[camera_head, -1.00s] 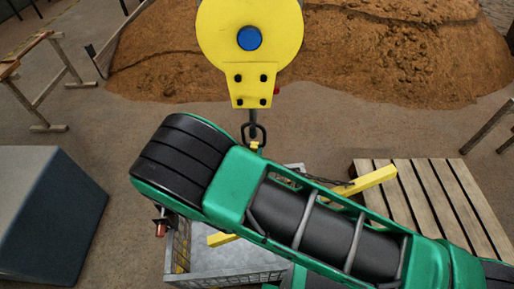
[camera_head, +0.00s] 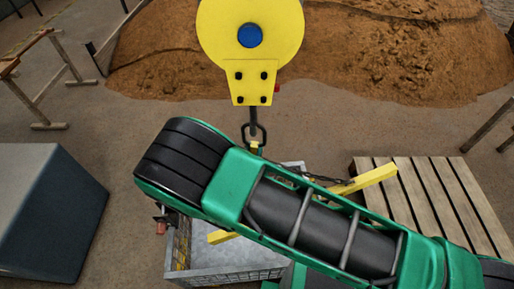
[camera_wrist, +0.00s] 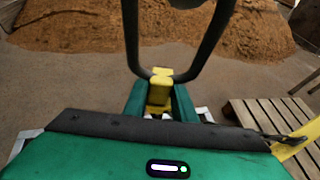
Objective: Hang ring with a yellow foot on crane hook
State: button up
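The ring is a dark, rounded loop (camera_wrist: 205,45) rising from a yellow foot (camera_wrist: 160,92) in the wrist view. My gripper (camera_wrist: 159,100) has its green fingers on both sides of the foot, shut on it. In the head view the ring (camera_head: 262,132) is upright just below the yellow crane block (camera_head: 250,40), with the yellow foot (camera_head: 254,147) under it. The dark crane hook (camera_head: 253,115) hangs from the block and overlaps the ring. I cannot tell whether the ring sits on the hook or only beside it. My arm hides the gripper in the head view.
A yellow beam (camera_head: 372,180) with a dark chain (camera_head: 318,179) lies behind my arm, over a wire-sided crate (camera_head: 245,275) and a wooden pallet (camera_head: 440,190). A grey block (camera_head: 45,220) stands left. A brown mound (camera_head: 400,50) lies behind.

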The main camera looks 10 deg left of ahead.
jog(key=o, duration=0.4)
jog(key=shift+r, duration=0.1)
jog(key=shift+o, duration=0.2)
jog(key=shift+s, duration=0.2)
jog(key=v, duration=1)
jog(key=shift+s+a+r, duration=0.1)
jog(key=shift+s, duration=0.1)
